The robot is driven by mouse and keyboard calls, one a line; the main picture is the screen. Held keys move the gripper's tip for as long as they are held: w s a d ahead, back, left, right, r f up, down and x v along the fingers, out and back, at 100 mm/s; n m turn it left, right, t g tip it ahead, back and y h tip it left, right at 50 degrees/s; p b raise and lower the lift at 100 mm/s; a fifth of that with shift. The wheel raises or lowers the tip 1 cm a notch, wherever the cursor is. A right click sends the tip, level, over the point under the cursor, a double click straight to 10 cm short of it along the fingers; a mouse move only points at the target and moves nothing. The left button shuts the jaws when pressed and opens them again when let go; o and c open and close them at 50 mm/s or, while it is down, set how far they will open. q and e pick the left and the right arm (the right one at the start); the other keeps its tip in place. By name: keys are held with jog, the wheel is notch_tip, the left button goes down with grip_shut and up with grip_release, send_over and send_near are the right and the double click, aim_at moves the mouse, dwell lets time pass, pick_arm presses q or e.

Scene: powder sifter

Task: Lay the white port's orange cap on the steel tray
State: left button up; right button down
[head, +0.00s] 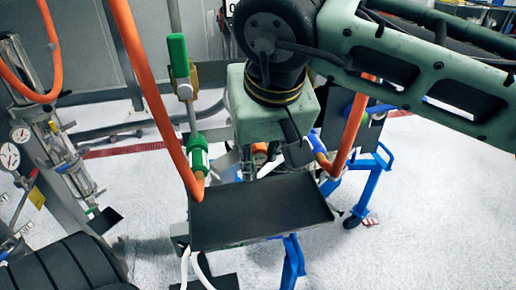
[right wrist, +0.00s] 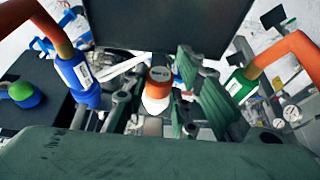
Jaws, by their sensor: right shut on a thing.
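The orange cap (right wrist: 160,74) sits at the white port (right wrist: 155,104) in the right wrist view; I cannot tell whether it is still seated. In the head view the cap (head: 260,147) shows small behind the tray, partly hidden by my right arm. My right gripper (right wrist: 158,88) has its fingers on both sides of the cap and is shut on it. The steel tray (head: 262,212) is dark, flat and empty, in front of the gripper in the head view; it also shows at the top of the right wrist view (right wrist: 165,22). My left gripper is not in view.
Orange hoses stand on both sides, one in a green-and-white fitting (head: 198,155), one in a blue fitting (head: 322,150). A green-handled valve (head: 178,55) rises at the left. Gauges (head: 10,155) stand further left. Blue stand legs (head: 370,185) are at the right.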

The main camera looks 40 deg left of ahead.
jog(key=shift+s+d, duration=0.1)
jog(key=shift+d, duration=0.05)
dwell(0.4)
jog(key=s+d+b, duration=0.2)
jog(key=d, duration=0.1)
jog(key=shift+s, duration=0.4)
dwell(0.3)
